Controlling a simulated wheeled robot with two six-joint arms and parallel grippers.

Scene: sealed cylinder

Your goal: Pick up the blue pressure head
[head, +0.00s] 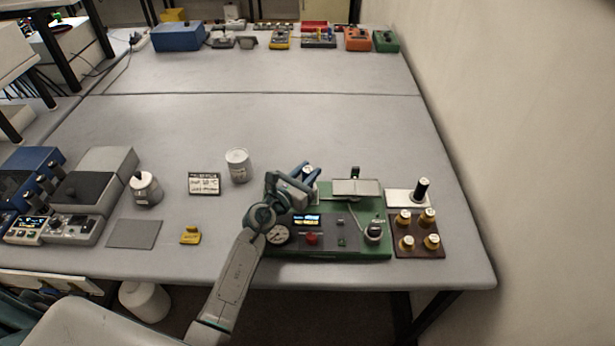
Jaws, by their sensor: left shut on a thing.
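My left gripper (307,178) reaches in from the bottom and is over the back left part of a green-edged test station (378,250). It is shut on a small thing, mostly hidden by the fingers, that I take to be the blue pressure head. Its blue colour is hard to tell from the blue-grey of my gripper. The station carries a gauge (278,235), a lit display (306,220), a red button (311,238) and a dark knob (374,231). My right gripper is not in view.
A white canister (237,166) and a label card (204,184) stand left of the gripper. A brown block with brass-coloured knobs (419,250) and a white plate with a black-topped post (421,189) are on the right. The middle of the table (270,125) is clear.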

